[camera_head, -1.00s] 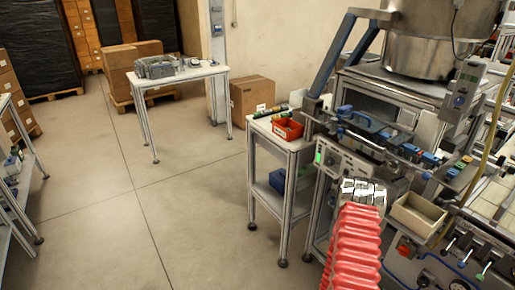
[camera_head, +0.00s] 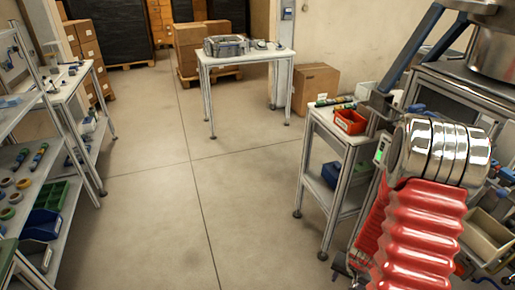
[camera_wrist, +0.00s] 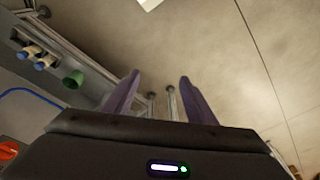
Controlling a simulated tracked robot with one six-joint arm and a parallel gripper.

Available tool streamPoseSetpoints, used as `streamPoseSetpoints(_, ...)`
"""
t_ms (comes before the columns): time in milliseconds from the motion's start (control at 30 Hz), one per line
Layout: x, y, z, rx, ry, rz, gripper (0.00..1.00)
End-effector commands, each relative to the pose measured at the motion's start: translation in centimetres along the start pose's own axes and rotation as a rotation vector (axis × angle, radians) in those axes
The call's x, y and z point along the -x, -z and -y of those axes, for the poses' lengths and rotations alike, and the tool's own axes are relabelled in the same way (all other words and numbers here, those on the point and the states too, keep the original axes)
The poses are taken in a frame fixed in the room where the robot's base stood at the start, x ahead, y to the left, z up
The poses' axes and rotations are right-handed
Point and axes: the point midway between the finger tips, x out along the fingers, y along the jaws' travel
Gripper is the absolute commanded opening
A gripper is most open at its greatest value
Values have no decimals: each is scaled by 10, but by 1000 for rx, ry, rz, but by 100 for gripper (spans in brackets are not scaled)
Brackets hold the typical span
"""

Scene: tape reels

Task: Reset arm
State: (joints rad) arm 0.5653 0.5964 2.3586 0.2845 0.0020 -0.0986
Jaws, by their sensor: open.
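My arm, with a red ribbed sleeve and shiny metal rings, fills the lower right of the head view. My gripper does not show in that view. In the wrist view my gripper (camera_wrist: 158,95) shows two dark purple fingers set apart, with nothing between them. Beyond the fingers are the floor and some metal table legs. Small tape reels (camera_head: 12,198) lie on a shelf at the left edge of the head view.
A small table (camera_head: 335,128) with a red bin (camera_head: 350,121) stands beside the machine, close to my arm. Another table (camera_head: 243,56) carries a grey crate (camera_head: 226,45). A shelf rack (camera_head: 70,160) stands at left. The floor (camera_head: 190,190) between is clear.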

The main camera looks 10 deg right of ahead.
Motion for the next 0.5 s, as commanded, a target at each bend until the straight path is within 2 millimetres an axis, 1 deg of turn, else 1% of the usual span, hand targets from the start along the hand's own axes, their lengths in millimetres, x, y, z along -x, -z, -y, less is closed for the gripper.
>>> streamPoseSetpoints(33, 13, 0, 8, 18, 12, 9, 51)
streamPoseSetpoints(200, 51, -11, 30, 78, 41, 62, 51)
streamPoseSetpoints(500, 120, -32, 58, 189, 67, 124, 51)
